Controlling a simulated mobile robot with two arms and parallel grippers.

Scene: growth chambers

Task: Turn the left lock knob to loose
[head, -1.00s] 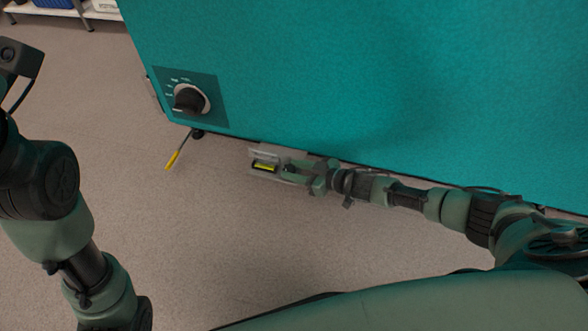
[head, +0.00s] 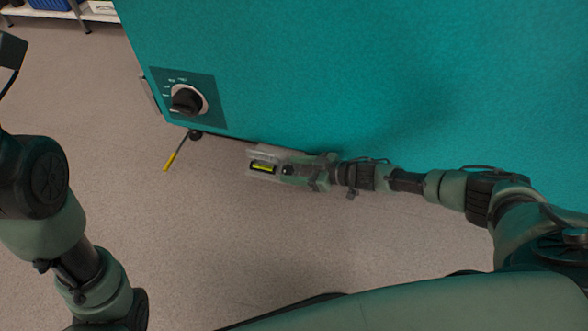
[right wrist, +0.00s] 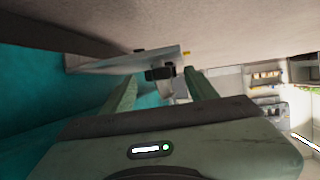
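A larger black dial knob (head: 186,100) with a marked plate is on the chamber face at the left. My left arm is at the left edge; its gripper is out of frame.
The teal chamber (head: 350,80) stands close behind my right arm. The floor (head: 200,240) in front is clear.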

